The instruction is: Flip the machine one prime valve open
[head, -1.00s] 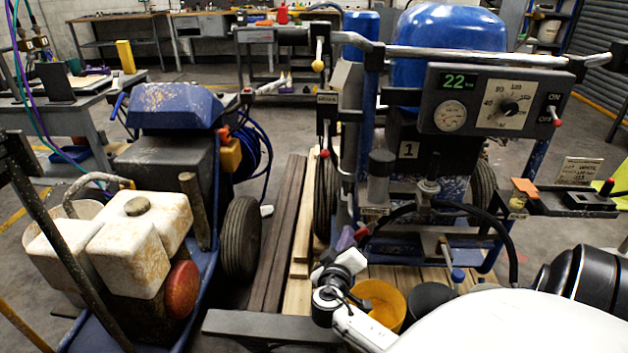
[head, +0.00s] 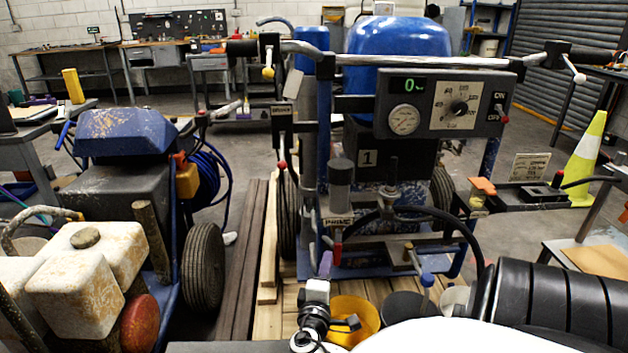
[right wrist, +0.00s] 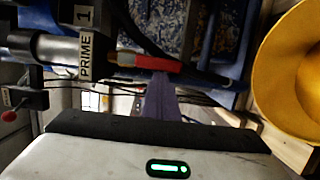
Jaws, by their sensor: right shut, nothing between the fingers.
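Machine one (head: 367,158) is the blue striper with a "1" plate. Its prime valve, a grey cylinder with a PRIME label (head: 338,221), has a red handle (head: 338,250) that points almost straight down. In the right wrist view, the label (right wrist: 85,42) and the red handle (right wrist: 145,62) show sideways. My right gripper (head: 325,264) is shut and empty, with its purple fingers just beside the handle. In the right wrist view the fingertips (right wrist: 157,82) reach the handle's edge; I cannot tell whether they touch. My left gripper is not in view.
A yellow bucket (head: 355,318) and a dark bucket (head: 401,310) stand below the valve. A black hose (head: 450,214) curves to its right. Another striper (head: 120,190) stands at left. Machine one's display (head: 409,85) reads 0.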

